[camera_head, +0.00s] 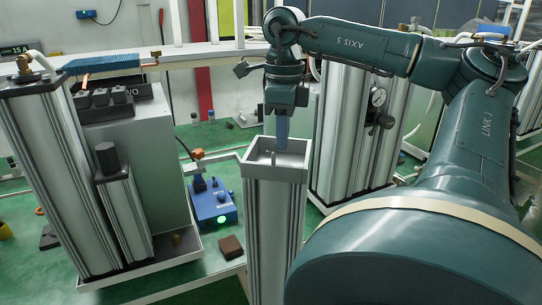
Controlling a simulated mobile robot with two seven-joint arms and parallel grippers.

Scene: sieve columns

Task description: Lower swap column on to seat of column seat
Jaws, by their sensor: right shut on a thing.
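The right gripper (284,108) points straight down at the end of my dark green arm. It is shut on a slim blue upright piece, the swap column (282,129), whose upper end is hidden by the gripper. The column seat (274,215) is a tall pale metal post with a shallow open grey tray on top. The swap column hangs upright over this tray, near its far side. A small upright pin shows inside the tray, below the piece. I cannot tell whether the piece touches the seat. The left gripper is not in view.
A blue box with a green light (213,203) and a small brown block (231,247) lie left of the seat. Tall metal columns (65,175) stand at the left. Another column with a gauge (345,135) stands close behind on the right.

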